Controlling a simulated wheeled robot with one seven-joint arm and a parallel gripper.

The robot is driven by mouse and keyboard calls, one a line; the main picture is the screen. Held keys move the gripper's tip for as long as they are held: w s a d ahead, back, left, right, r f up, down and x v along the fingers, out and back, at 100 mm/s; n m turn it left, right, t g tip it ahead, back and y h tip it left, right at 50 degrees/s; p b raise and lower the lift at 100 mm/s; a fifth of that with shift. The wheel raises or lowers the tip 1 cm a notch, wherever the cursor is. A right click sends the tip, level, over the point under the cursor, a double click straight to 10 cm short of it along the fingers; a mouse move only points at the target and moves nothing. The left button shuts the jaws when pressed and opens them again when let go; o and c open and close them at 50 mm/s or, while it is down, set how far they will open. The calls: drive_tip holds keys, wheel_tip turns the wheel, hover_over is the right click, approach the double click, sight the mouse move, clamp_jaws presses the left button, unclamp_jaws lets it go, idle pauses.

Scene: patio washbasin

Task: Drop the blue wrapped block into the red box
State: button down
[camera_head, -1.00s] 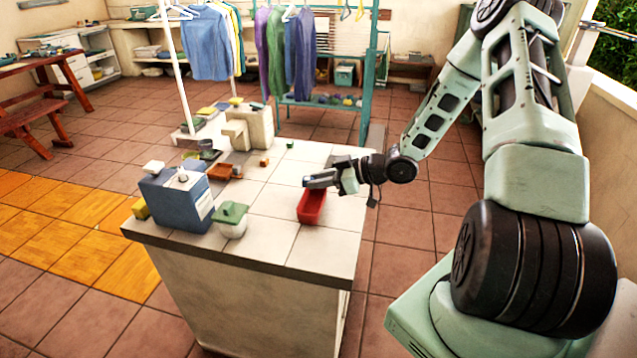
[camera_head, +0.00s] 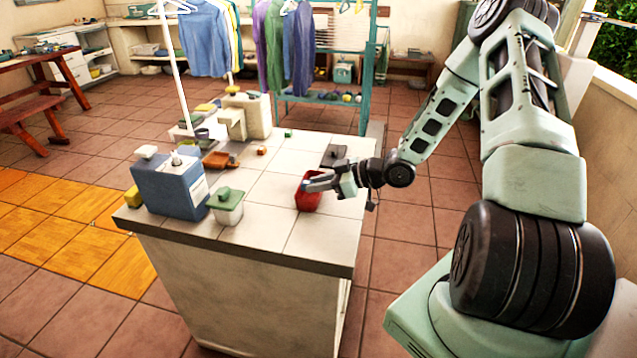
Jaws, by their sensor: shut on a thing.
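The red box (camera_head: 308,202) stands on the tiled counter top, near its right side. My gripper (camera_head: 310,184) reaches in from the right, with its fingertips at the box opening and very low over it. It is shut on the blue wrapped block (camera_head: 305,183), of which only a small blue patch shows at the fingertips. The fingers hide the rest of the block and part of the box's rim. I cannot tell whether the block touches the box.
A blue container (camera_head: 170,188) and a white tub with a green lid (camera_head: 227,206) stand at the counter's front left. A beige block-shaped object (camera_head: 247,116) stands at the back. A dark flat item (camera_head: 335,154) lies behind my gripper. The counter's middle is mostly clear.

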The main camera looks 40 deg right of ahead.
drive_tip(key=c, duration=1.2)
unclamp_jaws()
drive_tip(key=v, duration=1.7)
drive_tip(key=shift+d+r, duration=0.15)
drive_tip(key=shift+r, duration=0.05)
